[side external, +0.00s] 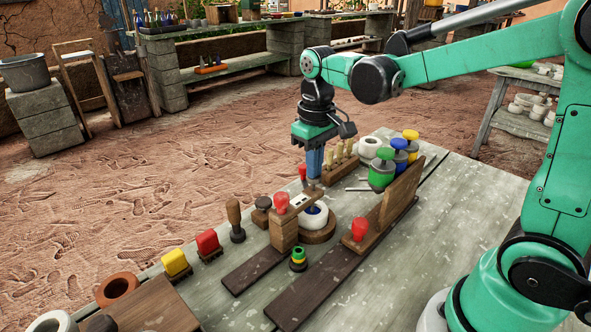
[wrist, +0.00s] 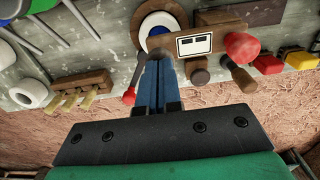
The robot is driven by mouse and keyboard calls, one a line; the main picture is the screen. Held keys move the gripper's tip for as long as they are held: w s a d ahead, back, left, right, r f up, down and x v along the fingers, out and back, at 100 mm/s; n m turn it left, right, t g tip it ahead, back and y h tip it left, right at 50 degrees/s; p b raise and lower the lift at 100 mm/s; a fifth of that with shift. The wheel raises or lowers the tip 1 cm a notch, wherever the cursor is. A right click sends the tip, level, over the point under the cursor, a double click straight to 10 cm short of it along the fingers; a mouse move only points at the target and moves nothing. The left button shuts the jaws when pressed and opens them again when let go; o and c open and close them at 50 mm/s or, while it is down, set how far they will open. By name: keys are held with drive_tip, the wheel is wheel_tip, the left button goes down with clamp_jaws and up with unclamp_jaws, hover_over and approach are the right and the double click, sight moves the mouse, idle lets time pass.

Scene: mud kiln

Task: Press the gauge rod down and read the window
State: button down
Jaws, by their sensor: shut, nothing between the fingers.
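My gripper (side external: 314,178) is shut and empty, its blue fingers pointing down at the end of a wooden gauge arm over a white ring with a blue inside (side external: 315,216). The fingertips (wrist: 157,58) overlap the ring's edge in the wrist view; I cannot tell whether they touch anything. A white window plate (wrist: 195,44) with two panes sits on the arm; no reading is legible. A red knob (wrist: 243,46) stands at the arm's other end. A thin red-topped stem (wrist: 130,95) shows beside the fingers. Which part is the gauge rod is unclear; the fingers may hide it.
A second red knob (side external: 360,229) stands on a dark plank by an upright board (side external: 401,190). Green (side external: 382,172), blue and yellow-topped pieces crowd the right. A rack of wooden-handled tools (side external: 341,165) stands behind. Stamps (side external: 207,243) line the left table edge.

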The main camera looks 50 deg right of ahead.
idle(0.6)
wheel_tip(320, 180, up, 8)
drive_tip(key=shift+f, duration=0.15)
idle(0.7)
drive_tip(key=s+a+f+t, duration=0.3)
drive_tip(key=s+f+t, duration=0.2)
drive_tip(key=f+t, duration=0.1)
drive_tip(key=shift+s+t, duration=0.4)
drive_tip(key=shift+t, duration=0.2)
